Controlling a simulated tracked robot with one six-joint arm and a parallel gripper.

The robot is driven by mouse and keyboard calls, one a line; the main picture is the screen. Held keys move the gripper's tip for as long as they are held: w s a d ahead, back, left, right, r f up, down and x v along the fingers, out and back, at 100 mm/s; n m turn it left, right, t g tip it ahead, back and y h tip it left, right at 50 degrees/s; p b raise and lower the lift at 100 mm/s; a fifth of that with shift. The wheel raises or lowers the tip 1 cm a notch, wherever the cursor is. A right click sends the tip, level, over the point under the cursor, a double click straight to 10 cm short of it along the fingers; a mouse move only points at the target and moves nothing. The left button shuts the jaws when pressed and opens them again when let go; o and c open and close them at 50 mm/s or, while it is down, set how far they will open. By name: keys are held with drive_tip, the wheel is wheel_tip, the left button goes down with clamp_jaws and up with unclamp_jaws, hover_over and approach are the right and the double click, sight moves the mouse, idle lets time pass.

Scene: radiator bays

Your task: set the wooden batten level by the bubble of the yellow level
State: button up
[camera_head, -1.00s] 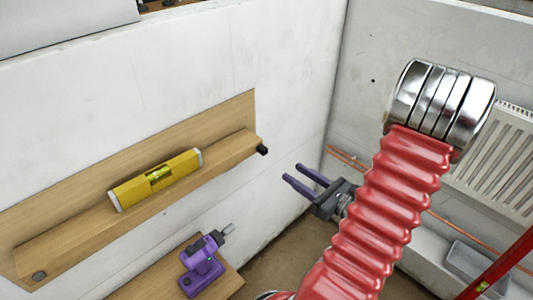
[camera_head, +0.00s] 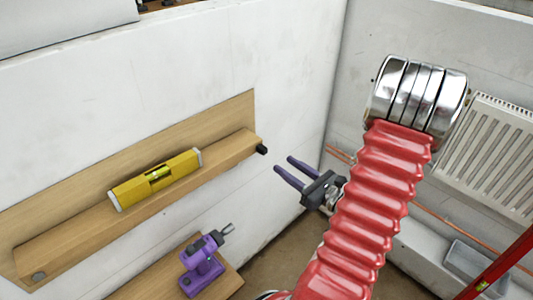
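The wooden batten (camera_head: 218,152) runs along a wider wooden board (camera_head: 190,128) on the left wall. In the picture it slants up to the right. The yellow level (camera_head: 155,180) lies on top of the batten near its middle. Its vial shows, but the bubble is too small to read. A black knob (camera_head: 261,150) sticks out at the batten's right end, and a grey round bolt head (camera_head: 38,276) shows at its left end. My gripper (camera_head: 283,164) is open and empty, to the right of the black knob and apart from it, fingers pointing left.
A purple drill (camera_head: 202,264) stands on a wooden surface (camera_head: 153,286) below the batten. A white radiator (camera_head: 492,155), a copper pipe (camera_head: 460,240), a grey tray (camera_head: 472,262) and a red bar (camera_head: 505,268) are at the right. The space between gripper and knob is clear.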

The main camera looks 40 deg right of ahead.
sight(266, 152)
drive_tip(key=shift+w+a, duration=0.15)
drive_tip(key=shift+w, duration=4.55)
drive_tip(key=shift+c, duration=0.7)
clamp_jaws()
